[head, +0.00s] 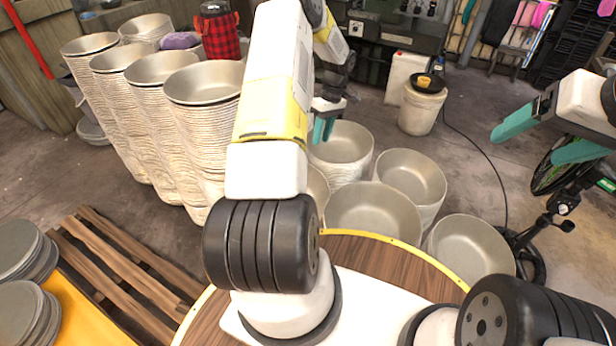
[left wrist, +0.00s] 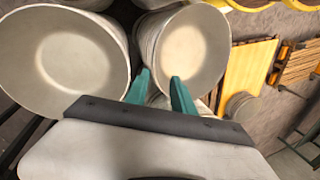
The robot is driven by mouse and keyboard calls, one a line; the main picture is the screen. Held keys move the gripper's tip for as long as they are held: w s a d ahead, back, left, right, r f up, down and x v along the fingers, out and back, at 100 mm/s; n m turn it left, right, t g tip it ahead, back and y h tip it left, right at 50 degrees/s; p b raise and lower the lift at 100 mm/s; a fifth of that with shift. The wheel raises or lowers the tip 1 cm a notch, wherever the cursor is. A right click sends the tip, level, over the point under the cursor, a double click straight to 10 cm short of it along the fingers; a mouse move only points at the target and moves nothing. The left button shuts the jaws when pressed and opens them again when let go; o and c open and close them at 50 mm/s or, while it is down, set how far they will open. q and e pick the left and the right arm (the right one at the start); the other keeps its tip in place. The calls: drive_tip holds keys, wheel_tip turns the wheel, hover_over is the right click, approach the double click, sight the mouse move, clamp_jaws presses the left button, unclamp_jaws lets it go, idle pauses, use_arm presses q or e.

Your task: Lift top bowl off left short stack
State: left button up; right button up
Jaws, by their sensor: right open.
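A short stack of cream metal bowls stands on the floor beyond the round table, its top bowl (head: 345,142) facing up. My left gripper (head: 325,128) is at the left part of that bowl's rim, fingers pointing down. In the left wrist view, the teal fingers (left wrist: 160,82) are apart with a clear gap, over the near edge of a stacked bowl (left wrist: 190,45). I cannot tell whether they touch the rim. My right gripper (head: 548,135) is open and empty in the air at the right.
Tall bowl stacks (head: 205,82) stand at the left. Other bowls (head: 375,212) and a short stack (head: 412,175) stand close beside. A wooden pallet (head: 125,270) lies at lower left. A white bucket (head: 420,108) stands behind; a black cable crosses the floor.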

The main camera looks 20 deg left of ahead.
sight(318, 187)
use_arm(q)
drive_tip(key=s+a+f+n, duration=0.1)
drive_tip(key=f, duration=0.5)
drive_tip(key=s+f+g, duration=0.1)
drive_tip(key=s+f, duration=0.1)
drive_tip(key=f, duration=0.5)
drive_tip(key=s+a+f+n, duration=0.1)
drive_tip(key=f, duration=0.5)
drive_tip(key=shift+s+a+f+n+g, duration=0.15)
drive_tip(key=shift+s+a+n+g, duration=0.05)
drive_tip(key=shift+a+n+g, duration=0.1)
clamp_jaws()
idle(0.3)
